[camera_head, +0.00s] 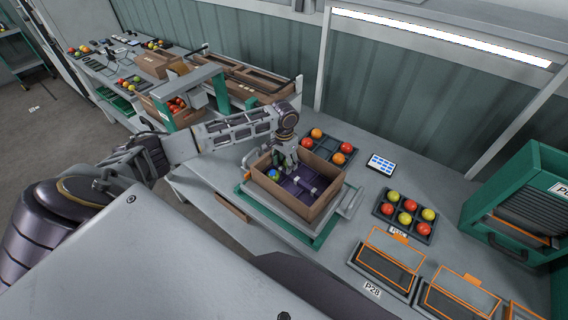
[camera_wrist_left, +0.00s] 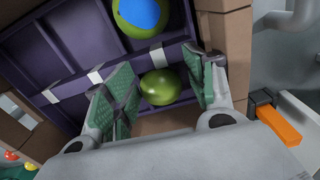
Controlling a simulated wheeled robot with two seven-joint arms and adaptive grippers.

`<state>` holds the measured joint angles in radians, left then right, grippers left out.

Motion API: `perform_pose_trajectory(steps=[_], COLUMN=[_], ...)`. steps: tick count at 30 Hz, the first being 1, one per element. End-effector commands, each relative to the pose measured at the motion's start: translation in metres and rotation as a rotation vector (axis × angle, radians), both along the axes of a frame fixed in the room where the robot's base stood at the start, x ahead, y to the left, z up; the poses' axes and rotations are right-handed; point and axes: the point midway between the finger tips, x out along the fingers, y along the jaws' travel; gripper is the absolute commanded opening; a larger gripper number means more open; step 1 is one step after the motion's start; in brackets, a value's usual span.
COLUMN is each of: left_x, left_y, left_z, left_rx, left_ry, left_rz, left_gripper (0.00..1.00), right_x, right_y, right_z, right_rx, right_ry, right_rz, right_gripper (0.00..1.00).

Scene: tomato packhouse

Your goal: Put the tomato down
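My left gripper (camera_head: 286,162) reaches down into an open cardboard box (camera_head: 322,197) with a purple divided insert (camera_head: 300,187). In the left wrist view my left gripper (camera_wrist_left: 163,88) has its green-padded fingers apart. A green tomato (camera_wrist_left: 160,87) lies between them, with a gap to the right pad; whether it touches the left pad is unclear. A second green tomato with a blue patch (camera_wrist_left: 140,14) sits in a compartment beyond; it also shows in the head view (camera_head: 273,174). The tomato between the fingers is hidden in the head view. My right gripper is not in view.
A dark tray (camera_head: 330,142) of orange and red tomatoes stands behind the box. To the right are a tablet (camera_head: 381,164), another tomato tray (camera_head: 403,222) and orange-framed bins (camera_head: 385,265). A green-sided machine (camera_head: 530,185) stands at far right. The box walls surround the gripper.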

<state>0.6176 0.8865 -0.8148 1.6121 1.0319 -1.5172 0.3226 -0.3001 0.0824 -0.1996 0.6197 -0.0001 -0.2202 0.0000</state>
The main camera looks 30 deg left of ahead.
Motion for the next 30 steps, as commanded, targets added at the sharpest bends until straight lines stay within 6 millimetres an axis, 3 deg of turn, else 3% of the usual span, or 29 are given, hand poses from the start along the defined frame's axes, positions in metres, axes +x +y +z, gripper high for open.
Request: perform_pose_trajectory(steps=[1, 2, 11, 30], left_x=[-0.007, -0.007, -0.007, -0.003], left_y=[0.003, 0.004, 0.004, 0.002], left_z=[-0.012, -0.012, 0.006, 0.100], left_rx=[0.008, 0.008, 0.009, 0.004], left_ry=[0.021, 0.021, 0.021, 0.009], left_rz=[0.002, 0.002, 0.002, 0.002], left_gripper=[0.54, 0.54, 0.54, 0.54], right_x=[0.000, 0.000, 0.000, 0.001], right_y=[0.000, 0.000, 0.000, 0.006], right_z=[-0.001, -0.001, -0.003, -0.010], right_rx=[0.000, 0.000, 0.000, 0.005], right_ry=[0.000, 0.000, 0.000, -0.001], right_rz=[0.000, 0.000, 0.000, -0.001], right_gripper=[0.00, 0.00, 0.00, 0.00])
